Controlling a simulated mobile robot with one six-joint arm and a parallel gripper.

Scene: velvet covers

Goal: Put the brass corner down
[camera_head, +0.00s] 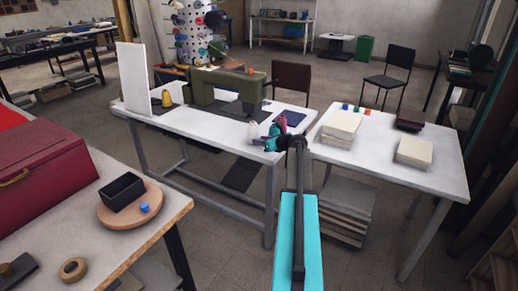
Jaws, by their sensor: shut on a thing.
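My gripper (277,134) is at the end of my arm, above or at the right part of the white sewing table. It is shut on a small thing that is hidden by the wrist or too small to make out. I cannot pick out the brass corner by its look anywhere in the view. A small white thing (253,132) stands on the table just left of the gripper. A dark blue cloth or pad (291,118) lies behind the gripper. I cannot tell whether the held thing touches the table.
An olive sewing machine (228,88) stands on the white table (190,125). The right table (433,178) bears cream stacks (341,124) and small coloured blocks. At the near left are a dark red box (45,175) and a black tray (122,192) on a round board (120,217).

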